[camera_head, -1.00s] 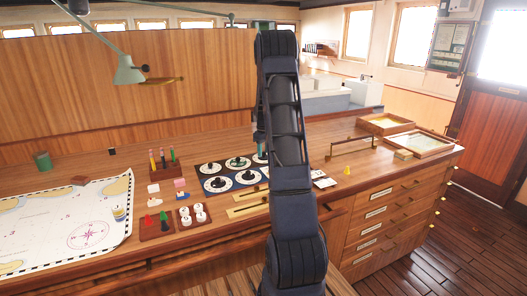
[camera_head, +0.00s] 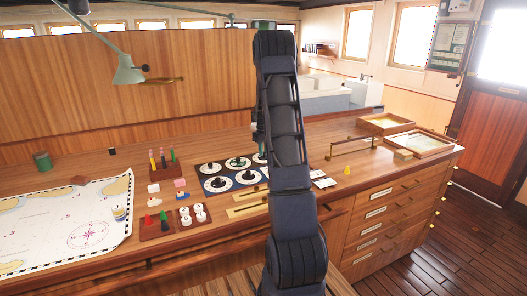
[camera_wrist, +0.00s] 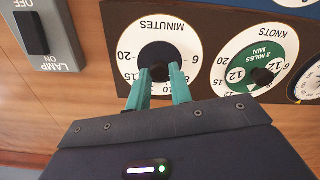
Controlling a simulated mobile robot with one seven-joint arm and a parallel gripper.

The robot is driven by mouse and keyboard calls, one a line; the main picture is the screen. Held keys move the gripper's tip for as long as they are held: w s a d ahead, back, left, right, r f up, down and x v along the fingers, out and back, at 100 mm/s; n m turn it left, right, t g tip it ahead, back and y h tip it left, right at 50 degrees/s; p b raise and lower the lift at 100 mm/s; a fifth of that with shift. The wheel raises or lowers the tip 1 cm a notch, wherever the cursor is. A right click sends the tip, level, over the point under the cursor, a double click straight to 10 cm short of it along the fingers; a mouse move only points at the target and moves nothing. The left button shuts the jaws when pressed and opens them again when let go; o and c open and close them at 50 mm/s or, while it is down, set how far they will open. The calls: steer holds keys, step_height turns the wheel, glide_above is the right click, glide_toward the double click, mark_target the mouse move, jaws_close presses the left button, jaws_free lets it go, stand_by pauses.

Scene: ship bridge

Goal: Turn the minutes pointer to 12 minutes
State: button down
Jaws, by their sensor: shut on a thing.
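The minutes dial (camera_wrist: 127,65) is a white ring with a dark centre on a dark panel, seen upside down in the wrist view. Its black pointer (camera_wrist: 158,73) sits between the two teal fingertips of my gripper (camera_wrist: 160,76). My gripper is shut on this pointer, from the side with the low-middle numbers. The fingers hide part of the scale, so I cannot tell the exact reading. In the head view, my arm hides most of this dial; the tip of my gripper (camera_head: 258,137) shows just left of the arm.
The knots dial (camera_wrist: 258,62), with a green inner disc, lies close to the right of the fingers. A lamp switch (camera_wrist: 33,33) is at the upper left. In the head view, a pen holder (camera_head: 162,171) and a chart (camera_head: 60,225) lie on the desk to the left.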

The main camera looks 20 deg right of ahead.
steer(key=m, duration=1.3)
steer(key=shift+m, duration=0.4)
stand_by(0.4)
steer(key=c, duration=1.3)
jaws_free()
steer(key=shift+o, duration=0.2)
steer(key=shift+r, duration=0.1)
step_height(320, 180, up, 11)
steer(key=shift+f, duration=0.2)
